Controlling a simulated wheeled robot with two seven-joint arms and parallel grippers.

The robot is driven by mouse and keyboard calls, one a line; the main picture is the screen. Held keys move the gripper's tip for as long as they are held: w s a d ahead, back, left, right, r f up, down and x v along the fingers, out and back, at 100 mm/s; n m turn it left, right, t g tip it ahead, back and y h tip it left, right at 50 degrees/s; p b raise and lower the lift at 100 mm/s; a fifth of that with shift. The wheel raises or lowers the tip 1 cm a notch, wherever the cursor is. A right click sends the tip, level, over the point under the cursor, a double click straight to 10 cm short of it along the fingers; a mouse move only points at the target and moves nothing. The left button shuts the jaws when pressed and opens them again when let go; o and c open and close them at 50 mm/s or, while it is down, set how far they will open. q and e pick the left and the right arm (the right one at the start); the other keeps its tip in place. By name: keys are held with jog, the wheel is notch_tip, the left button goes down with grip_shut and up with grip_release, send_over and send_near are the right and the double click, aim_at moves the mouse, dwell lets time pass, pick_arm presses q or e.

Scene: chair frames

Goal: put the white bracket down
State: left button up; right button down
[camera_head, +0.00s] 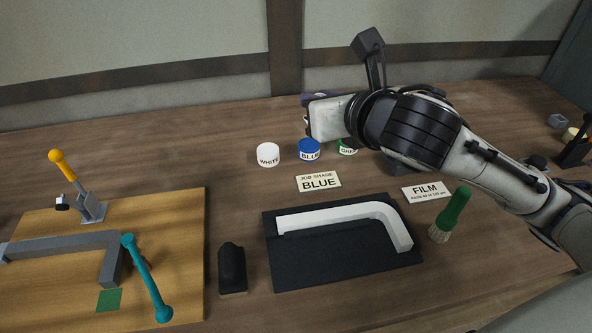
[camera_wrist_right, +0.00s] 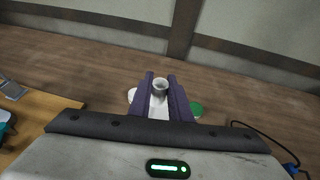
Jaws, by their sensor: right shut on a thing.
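The white bracket (camera_head: 345,216), an L-shaped bar with a rounded corner, lies on a black mat (camera_head: 340,262) in the head view. Nothing of mine touches it. My right gripper (camera_head: 312,99) is beyond the mat, above the far part of the table near the paint pots. Its purple fingers also show in the right wrist view (camera_wrist_right: 161,78). They are shut on a small pale grey thing (camera_wrist_right: 160,87) with a round, cup-like end. I cannot tell what it is. The bracket is not in the wrist view. My left gripper is not in view.
White (camera_head: 268,155), blue (camera_head: 308,150) and green (camera_head: 347,147) pots stand behind the job card (camera_head: 318,181). A green-handled brush (camera_head: 452,212) and a black block (camera_head: 231,267) flank the mat. A wooden board (camera_head: 170,230) holds a grey bracket (camera_head: 60,245), toggle clamp (camera_head: 88,200) and teal bar (camera_head: 147,280).

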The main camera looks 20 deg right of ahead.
jog(key=w+d+f+m+h+b, duration=0.2)
jog(key=w+d+f+b, duration=0.2)
jog(key=d+f, duration=0.55)
jog(key=b, duration=0.1)
send_over(348, 168)
notch_tip(348, 168, down, 5)
jog(key=shift+f, duration=0.65)
notch_tip(348, 168, down, 4)
jog(key=shift+r+b, duration=0.25)
jog(key=shift+b, duration=0.4)
jog(key=shift+r, duration=0.1)
jog(key=c, duration=2)
grip_release()
jog(key=shift+f, duration=0.2)
jog(key=o, duration=0.4)
jog(key=shift+c, duration=0.2)
jog(key=shift+r, duration=0.1)
